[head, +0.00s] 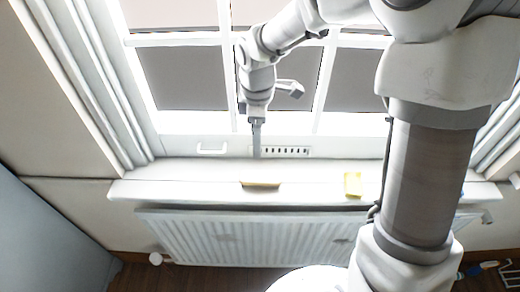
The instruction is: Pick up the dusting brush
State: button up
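A low, tan and dark-edged object (261,184), which looks like the dusting brush, lies lengthwise near the front edge of the white window sill (207,177). It is small and overexposed, so its bristles cannot be made out. My gripper (256,154) points down over the back of the sill, in front of the window frame. In the picture it is above the brush, with a gap between them. Its fingers show as one narrow grey shape, so whether they are open cannot be told. Nothing is visibly held.
A yellow block (353,184) lies on the sill to the right of the brush. A white radiator (240,237) hangs below the sill. The window frame, with a white handle (212,149) and a slotted vent (286,151), stands close behind my gripper. The sill's left part is clear.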

send_over(261, 176)
jog(key=f, duration=0.8)
jog(key=a+f, duration=0.1)
jog(key=f, duration=0.2)
jog(key=shift+s+f, duration=0.25)
jog(key=shift+f, duration=0.15)
jog(key=shift+w+d+f, duration=0.1)
jog(key=shift+d+f, duration=0.15)
jog(key=shift+f, duration=1.2)
jog(key=shift+w+d+f, duration=0.1)
jog(key=shift+d+f, duration=0.1)
jog(key=shift+f, duration=1.25)
grip_shut()
jog(key=shift+r, duration=0.15)
